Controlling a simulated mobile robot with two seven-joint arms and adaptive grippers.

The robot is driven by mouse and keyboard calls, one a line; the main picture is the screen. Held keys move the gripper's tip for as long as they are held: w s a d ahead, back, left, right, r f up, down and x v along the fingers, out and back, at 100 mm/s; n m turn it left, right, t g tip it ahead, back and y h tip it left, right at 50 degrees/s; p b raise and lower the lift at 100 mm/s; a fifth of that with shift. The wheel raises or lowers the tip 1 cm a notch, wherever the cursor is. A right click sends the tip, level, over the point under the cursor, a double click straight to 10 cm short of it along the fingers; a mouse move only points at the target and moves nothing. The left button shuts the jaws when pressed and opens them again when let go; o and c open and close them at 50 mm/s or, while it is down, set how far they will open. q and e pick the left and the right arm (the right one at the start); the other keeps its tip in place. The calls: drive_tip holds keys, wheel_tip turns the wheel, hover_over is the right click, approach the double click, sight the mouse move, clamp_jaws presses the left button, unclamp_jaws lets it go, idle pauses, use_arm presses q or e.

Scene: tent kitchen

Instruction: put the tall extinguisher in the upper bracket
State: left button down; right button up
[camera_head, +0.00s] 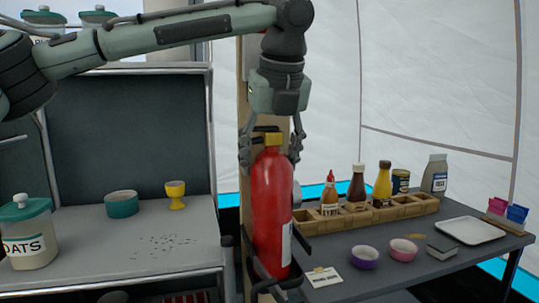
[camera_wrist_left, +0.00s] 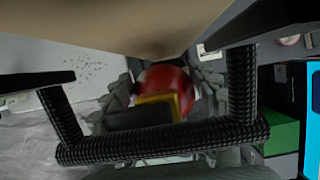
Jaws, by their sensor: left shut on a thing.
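The tall red extinguisher (camera_head: 272,205) is upright in front of the wooden post (camera_head: 244,110). My left gripper (camera_head: 271,150) points down from above and is shut on its top, around the yellow and black valve. In the left wrist view the red extinguisher top (camera_wrist_left: 165,80) sits between the grey fingers (camera_wrist_left: 168,90). A black bracket (camera_head: 262,285) on the post is around the extinguisher's base. I cannot tell whether the base rests on it. A black ribbed bar loop (camera_wrist_left: 160,145) crosses the wrist view; I cannot tell what it belongs to. My right gripper is not visible.
On the right, a dark table (camera_head: 430,272) holds a wooden caddy (camera_head: 375,213) of bottles, a white tray (camera_head: 470,230) and small bowls. On the left, a grey counter (camera_head: 100,265) holds an oats jar (camera_head: 28,235), a teal bowl (camera_head: 121,204) and a yellow egg cup (camera_head: 175,194).

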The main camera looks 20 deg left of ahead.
sight(274, 131)
use_arm(q)
drive_tip(key=shift+c, duration=2.2)
unclamp_jaws()
drive_tip(key=shift+r, duration=0.15)
drive_tip(key=shift+r, duration=0.25)
drive_tip(key=v, duration=0.4)
drive_tip(key=shift+d+f, duration=0.1)
drive_tip(key=s+d+b, duration=0.1)
drive_tip(key=s+d, duration=0.5)
drive_tip(key=s, duration=0.3)
drive_tip(key=shift+s, duration=0.4)
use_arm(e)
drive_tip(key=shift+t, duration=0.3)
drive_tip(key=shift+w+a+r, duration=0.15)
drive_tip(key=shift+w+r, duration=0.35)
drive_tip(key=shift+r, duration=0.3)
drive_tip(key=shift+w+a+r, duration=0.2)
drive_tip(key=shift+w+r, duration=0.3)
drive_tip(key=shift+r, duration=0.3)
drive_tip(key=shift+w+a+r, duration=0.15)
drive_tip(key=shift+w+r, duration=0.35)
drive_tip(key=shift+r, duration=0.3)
use_arm(q)
drive_tip(key=shift+d+f, duration=0.1)
drive_tip(key=shift+d, duration=0.05)
